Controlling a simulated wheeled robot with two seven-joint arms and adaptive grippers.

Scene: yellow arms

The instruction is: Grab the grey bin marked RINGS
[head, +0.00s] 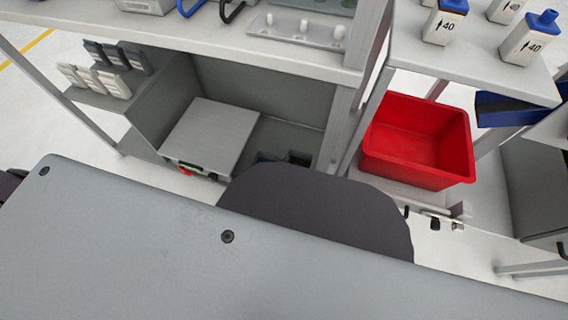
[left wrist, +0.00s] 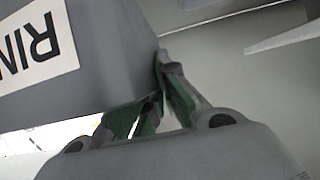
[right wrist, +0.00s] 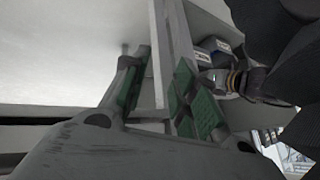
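The grey bin (left wrist: 110,80) fills the upper left of the left wrist view. Its white label (left wrist: 38,48) shows only "RIN", turned over, with the rest cut off by the frame. My left gripper (left wrist: 161,78) has its green-padded fingers close together at the bin's lower right corner, pinching the edge of its wall. The bin's inside is hidden. My right gripper (right wrist: 158,75) is open and empty in the right wrist view, with its fingers apart. I cannot make out either gripper or the marked bin in the head view.
A red bin (head: 415,143) stands on the lower right in the head view. White bottles (head: 443,22) stand on a shelf above it. A grey box (head: 210,133) lies low in the bench bay. A pale upright (right wrist: 158,60) shows beyond my right fingers.

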